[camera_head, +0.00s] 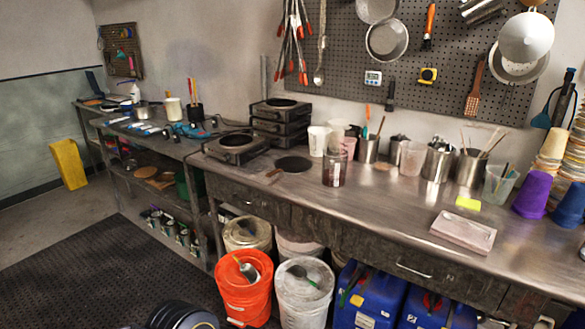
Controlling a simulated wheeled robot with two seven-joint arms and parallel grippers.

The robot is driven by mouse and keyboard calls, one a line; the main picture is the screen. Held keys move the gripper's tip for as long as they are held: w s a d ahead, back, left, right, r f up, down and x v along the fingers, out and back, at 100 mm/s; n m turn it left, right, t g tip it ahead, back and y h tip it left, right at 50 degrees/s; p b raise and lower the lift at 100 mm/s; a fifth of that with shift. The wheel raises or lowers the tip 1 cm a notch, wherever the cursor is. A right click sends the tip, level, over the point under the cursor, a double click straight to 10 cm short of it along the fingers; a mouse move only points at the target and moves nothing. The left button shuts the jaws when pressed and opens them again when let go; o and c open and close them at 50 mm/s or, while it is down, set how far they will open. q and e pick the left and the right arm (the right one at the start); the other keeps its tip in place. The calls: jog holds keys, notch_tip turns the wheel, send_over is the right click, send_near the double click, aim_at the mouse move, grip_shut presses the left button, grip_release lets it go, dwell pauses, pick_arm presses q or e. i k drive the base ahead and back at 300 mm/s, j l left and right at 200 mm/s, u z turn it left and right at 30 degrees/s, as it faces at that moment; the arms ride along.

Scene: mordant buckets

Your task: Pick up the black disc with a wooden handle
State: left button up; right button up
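A black burner (236,147) sits left of the disc, with stacked burners (280,122) behind. Cups and metal pots stand along the wall. Orange (243,292) and white (304,297) buckets stand below the worktop. The black floor mat (95,265) is mostly clear.

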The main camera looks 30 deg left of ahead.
aim_at(287, 165)
jog(key=i+j+u, duration=0.15)
jog(key=j, duration=0.55)
jog(key=i+j+u, duration=0.15)
jog(key=i+j, duration=0.2)
jog(key=j, duration=0.35)
jog(key=i+j+u, duration=0.2)
jog(key=j, duration=0.45)
jog(key=i+j+u, duration=0.15)
jog(key=i+j, duration=0.3)
jog(key=j, duration=0.15)
jog(key=i+j+u, duration=0.15)
jog(key=i+j, duration=0.2)
jog(key=j, duration=0.2)
jog(key=i+j+u, duration=0.15)
jog(key=i+j, duration=0.25)
jog(key=j, duration=0.1)
